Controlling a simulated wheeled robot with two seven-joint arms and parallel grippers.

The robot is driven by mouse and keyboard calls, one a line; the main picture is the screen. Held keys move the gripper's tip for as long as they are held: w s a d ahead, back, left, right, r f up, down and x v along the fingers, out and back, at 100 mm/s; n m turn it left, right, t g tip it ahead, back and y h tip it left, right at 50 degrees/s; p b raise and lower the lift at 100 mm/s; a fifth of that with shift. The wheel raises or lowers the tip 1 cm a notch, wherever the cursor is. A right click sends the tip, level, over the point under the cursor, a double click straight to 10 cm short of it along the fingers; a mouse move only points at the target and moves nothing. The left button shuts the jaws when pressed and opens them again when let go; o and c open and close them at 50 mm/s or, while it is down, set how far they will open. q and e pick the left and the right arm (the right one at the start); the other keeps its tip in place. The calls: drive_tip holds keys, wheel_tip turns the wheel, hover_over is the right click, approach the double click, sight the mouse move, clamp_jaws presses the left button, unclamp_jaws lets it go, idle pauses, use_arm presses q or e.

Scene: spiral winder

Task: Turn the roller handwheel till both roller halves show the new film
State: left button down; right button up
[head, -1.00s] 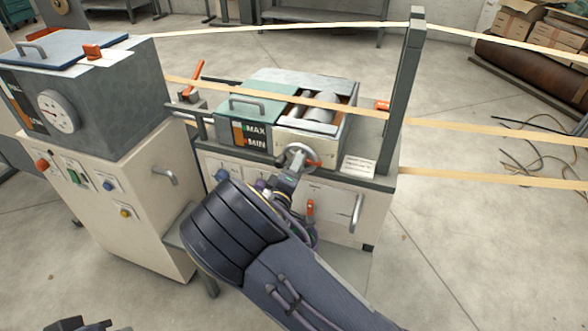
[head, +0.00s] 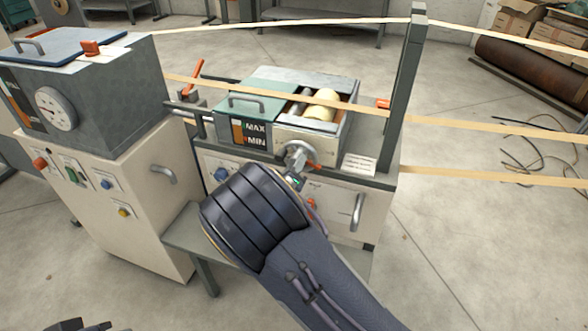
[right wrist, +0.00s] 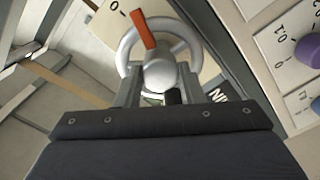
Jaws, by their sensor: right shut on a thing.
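The roller handwheel (head: 299,153) is on the front of the small bath unit. In the right wrist view it is a grey ring with a round hub (right wrist: 160,75) and an orange mark (right wrist: 145,30). My right gripper (head: 294,172) is shut on the hub, with a finger on either side. The roller (head: 326,98) shows a cream surface in the open bath, with grey metal to its left. A film strip crosses in front, so I cannot tell both halves apart fully. A dark tip, likely my left gripper (head: 72,325), shows at the bottom left; its jaws are unclear.
The bath has a green lid (head: 250,101) and a MAX/MIN gauge (head: 249,134). A grey post (head: 404,90) stands to the right, with pale strips running past. A control cabinet with a dial (head: 56,108) stands left. Open floor lies at the right.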

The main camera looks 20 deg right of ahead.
drive_tip(key=shift+f+m+b, duration=0.1)
drive_tip(key=shift+m+b, duration=12.15)
drive_tip(key=shift+m, duration=2.75)
drive_tip(key=o, duration=1)
drive_tip(key=shift+s, duration=0.1)
